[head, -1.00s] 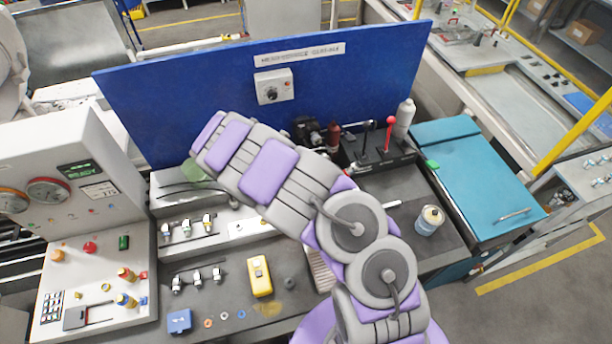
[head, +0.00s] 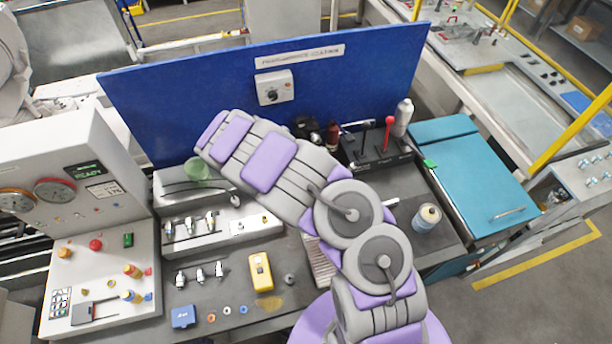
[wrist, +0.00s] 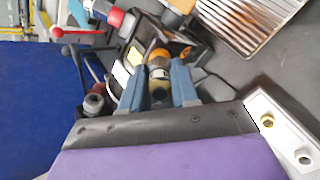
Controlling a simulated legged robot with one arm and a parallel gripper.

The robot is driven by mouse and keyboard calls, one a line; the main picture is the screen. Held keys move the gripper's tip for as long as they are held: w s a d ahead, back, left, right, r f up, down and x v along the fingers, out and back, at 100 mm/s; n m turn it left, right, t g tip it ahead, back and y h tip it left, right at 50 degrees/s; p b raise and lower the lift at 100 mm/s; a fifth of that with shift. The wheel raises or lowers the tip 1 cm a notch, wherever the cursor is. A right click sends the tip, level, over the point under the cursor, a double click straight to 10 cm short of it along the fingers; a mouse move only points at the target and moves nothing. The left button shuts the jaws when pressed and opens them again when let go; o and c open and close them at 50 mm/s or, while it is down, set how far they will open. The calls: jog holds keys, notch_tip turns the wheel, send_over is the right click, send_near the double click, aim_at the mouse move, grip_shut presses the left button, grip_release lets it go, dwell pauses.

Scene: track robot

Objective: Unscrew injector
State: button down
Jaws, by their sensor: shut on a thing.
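In the wrist view, my gripper (wrist: 158,88) has two blue fingers closed on a short metal cylinder with an orange-yellow ring, which looks like the injector (wrist: 158,70). It sits at a black housing (wrist: 185,45); whether its thread is free cannot be told. In the head view my arm hides the gripper and the held part. Other injector-like metal parts stand in a back row (head: 190,225) on a grey block and in a front row (head: 200,273) on the bench.
A blue panel (head: 180,110) stands behind the bench. A red-knobbed lever (head: 387,135), a spray can (head: 403,118) and a white can (head: 427,217) are at the right. A yellow device (head: 261,272) lies in front. A control console (head: 95,260) is at the left.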

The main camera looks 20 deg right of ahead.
jog(key=shift+r+n+p, duration=0.1)
jog(key=shift+n+p, duration=1.25)
jog(key=shift+n, duration=0.05)
jog(key=n, duration=0.4)
jog(key=shift+n, duration=1.6)
jog(key=shift+n, duration=0.6)
jog(key=n, duration=0.4)
jog(key=shift+n, duration=0.3)
jog(key=shift+a+r, duration=0.15)
jog(key=shift+a, duration=0.15)
jog(key=shift+v, duration=1.75)
